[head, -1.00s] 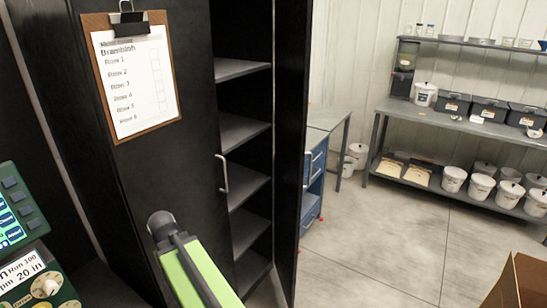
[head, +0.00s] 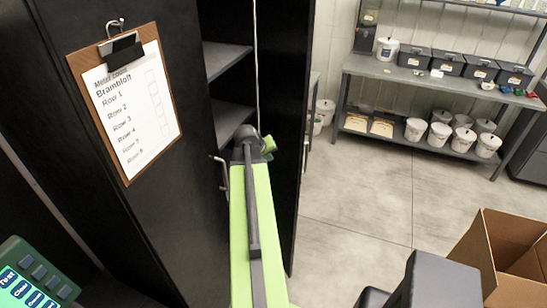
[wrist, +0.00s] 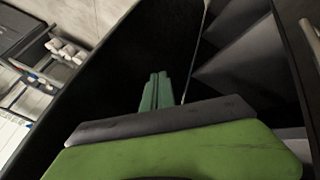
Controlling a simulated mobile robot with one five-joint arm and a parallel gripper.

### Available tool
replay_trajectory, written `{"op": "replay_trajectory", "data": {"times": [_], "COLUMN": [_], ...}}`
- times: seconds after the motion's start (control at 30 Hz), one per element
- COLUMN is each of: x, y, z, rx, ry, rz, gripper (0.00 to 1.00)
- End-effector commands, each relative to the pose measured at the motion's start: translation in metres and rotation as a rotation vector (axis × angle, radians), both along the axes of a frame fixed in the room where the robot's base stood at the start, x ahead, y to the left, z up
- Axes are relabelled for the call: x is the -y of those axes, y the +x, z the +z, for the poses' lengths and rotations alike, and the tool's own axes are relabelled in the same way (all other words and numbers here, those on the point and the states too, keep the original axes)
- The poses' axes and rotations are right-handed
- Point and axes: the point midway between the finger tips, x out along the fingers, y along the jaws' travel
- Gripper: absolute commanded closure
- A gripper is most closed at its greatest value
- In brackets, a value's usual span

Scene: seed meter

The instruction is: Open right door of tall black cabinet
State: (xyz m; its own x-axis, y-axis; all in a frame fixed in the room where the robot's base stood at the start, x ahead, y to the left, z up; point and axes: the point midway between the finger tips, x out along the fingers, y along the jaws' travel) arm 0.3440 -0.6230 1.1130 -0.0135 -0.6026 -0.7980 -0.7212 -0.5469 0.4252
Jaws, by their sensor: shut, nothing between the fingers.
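The tall black cabinet (head: 150,215) stands at the left and centre of the head view. Its left door, with a clipboard on it, is closed. Its right door (head: 285,90) stands open, and grey shelves (head: 228,62) show in the gap. The right door's handle (head: 305,155) is on its outer side. My gripper (head: 268,144) reaches into the opening, beside the right door's inner face. In the wrist view my gripper (wrist: 157,76) is shut and empty, in front of the dark inner panel of the right door (wrist: 110,80). I cannot tell whether it touches the panel.
The left door's handle (head: 222,172) is close to my arm. A clipboard (head: 128,100) hangs on that door. An open cardboard box (head: 480,250) stands at the lower right. A workbench (head: 430,80) with bins and buckets is at the back.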

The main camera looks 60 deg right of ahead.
Motion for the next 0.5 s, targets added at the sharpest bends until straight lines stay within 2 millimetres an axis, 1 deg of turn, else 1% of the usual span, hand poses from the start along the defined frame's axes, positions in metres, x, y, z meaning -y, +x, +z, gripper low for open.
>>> {"op": "replay_trajectory", "data": {"times": [0.03, 0.1, 0.4, 0.47, 0.5], "x": [0.007, 0.016, 0.055, 0.063, 0.068], "y": [0.001, 0.001, 0.001, -0.008, -0.012], "z": [-0.015, -0.029, -0.081, -0.073, -0.071], "rx": [0.000, 0.000, 0.001, 0.001, 0.001], "ry": [0.000, 0.000, 0.001, 0.001, 0.001], "rz": [0.000, 0.000, 0.000, -0.003, -0.002], "gripper": [1.00, 1.00, 1.00, 1.00, 1.00]}}
